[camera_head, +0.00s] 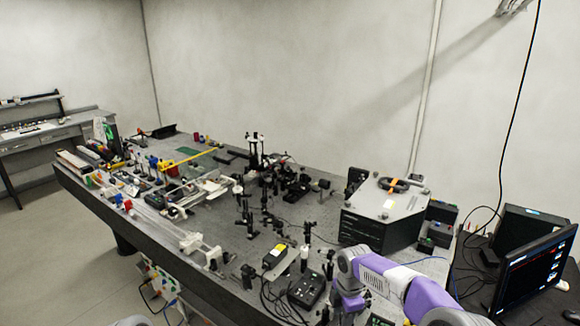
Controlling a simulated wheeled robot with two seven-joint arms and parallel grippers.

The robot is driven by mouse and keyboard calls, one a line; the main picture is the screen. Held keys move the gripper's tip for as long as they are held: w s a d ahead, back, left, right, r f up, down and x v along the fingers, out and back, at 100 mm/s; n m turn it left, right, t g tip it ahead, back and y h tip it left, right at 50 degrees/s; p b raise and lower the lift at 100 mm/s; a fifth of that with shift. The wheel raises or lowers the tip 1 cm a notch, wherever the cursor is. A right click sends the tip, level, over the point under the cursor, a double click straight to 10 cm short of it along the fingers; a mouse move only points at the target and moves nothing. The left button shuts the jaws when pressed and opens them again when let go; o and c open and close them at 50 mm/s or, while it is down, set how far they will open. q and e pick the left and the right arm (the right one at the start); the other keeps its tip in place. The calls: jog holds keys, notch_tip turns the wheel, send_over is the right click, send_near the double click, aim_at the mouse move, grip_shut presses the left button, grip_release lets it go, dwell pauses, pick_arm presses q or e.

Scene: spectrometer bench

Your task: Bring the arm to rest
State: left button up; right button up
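My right arm (428,298), purple and pale grey, comes in from the bottom right and reaches over the near right part of the optical bench (335,212). It bends at a grey joint, and a purple link drops from there to the bottom edge of the picture. Its gripper does not show. A small grey rounded piece, probably part of my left arm, shows at the bottom edge left of centre. The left gripper is out of view.
Optical mounts and posts (255,150) crowd the bench. A grey box (385,215) stands behind my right arm. A black control box (306,289) with cables lies left of the arm. A monitor (535,270) stands at the right. Floor is clear at the left.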

notch_tip(320, 180, down, 8)
jog(key=w+a+m+b, duration=0.1)
jog(key=w+a+m, duration=0.1)
jog(key=s+a+f+m+y+b, duration=0.25)
jog(key=s+f+m, duration=0.2)
jog(key=f, duration=0.35)
jog(key=s+a+f+m+y+b, duration=0.1)
jog(key=s+f+m+b, duration=0.2)
jog(key=s+f, duration=0.4)
pick_arm(q)
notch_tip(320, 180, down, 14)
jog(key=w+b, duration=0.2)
jog(key=b, duration=0.4)
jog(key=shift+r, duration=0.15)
pick_arm(e)
jog(key=s+f+m, duration=1.4)
jog(key=s, duration=0.2)
jog(key=shift+s+d+f, duration=0.2)
jog(key=shift+d+f, duration=0.1)
jog(key=shift+f, duration=0.1)
